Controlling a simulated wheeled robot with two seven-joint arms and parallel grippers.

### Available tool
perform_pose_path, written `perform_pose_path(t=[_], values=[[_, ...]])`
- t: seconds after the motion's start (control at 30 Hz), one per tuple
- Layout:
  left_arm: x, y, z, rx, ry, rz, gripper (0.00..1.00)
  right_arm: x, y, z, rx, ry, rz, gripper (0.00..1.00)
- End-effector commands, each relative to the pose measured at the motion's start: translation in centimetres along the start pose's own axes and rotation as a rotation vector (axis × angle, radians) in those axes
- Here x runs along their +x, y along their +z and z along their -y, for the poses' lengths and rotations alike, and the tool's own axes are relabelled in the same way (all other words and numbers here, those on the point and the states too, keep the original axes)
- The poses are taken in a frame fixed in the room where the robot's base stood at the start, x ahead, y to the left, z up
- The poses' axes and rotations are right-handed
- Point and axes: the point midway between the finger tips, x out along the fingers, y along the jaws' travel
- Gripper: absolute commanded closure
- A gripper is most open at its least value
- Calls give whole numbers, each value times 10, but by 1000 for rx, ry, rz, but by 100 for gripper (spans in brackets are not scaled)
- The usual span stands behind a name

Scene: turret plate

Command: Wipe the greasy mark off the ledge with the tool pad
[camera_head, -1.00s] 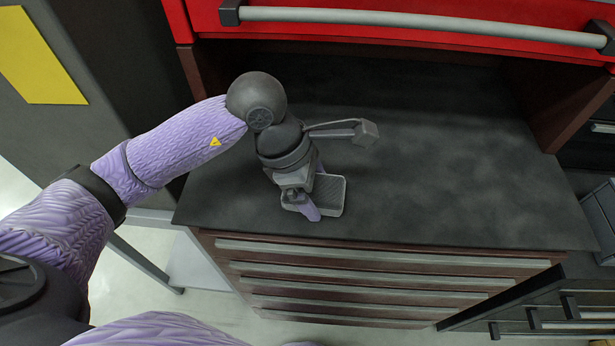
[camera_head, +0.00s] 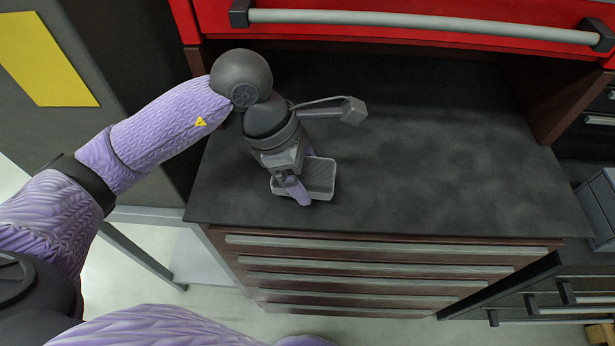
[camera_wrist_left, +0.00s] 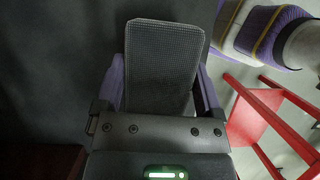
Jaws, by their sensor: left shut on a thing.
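The tool pad (camera_head: 319,177) is a flat grey textured block, over the left front part of the dark ledge (camera_head: 450,180). My left gripper (camera_head: 298,188) is shut on it, with light purple fingers at its sides. In the left wrist view the pad (camera_wrist_left: 165,60) fills the space between the fingers of the gripper (camera_wrist_left: 160,88). I cannot tell whether the pad touches the ledge. The ledge has faint lighter and darker mottling; I cannot pick out a distinct greasy mark. My right gripper is not in view.
A red panel with a long grey handle (camera_head: 420,24) overhangs the ledge's back. Drawers with grey handles (camera_head: 380,266) lie below its front edge. A dark cabinet with a yellow panel (camera_head: 45,60) stands left. The ledge's middle and right are clear.

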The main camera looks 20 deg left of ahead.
Motion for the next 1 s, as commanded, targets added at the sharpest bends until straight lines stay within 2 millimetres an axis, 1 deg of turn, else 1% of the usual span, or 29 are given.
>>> perform_pose_path(t=[0.03,0.5,0.63,1.0], values=[[-8,2,-1,-1,2,0,60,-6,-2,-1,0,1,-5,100],[-49,9,-6,-7,5,1,60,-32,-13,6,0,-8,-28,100],[-52,9,-7,-8,4,1,60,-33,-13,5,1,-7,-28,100],[-51,8,-7,-8,4,1,60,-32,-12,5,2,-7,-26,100]])
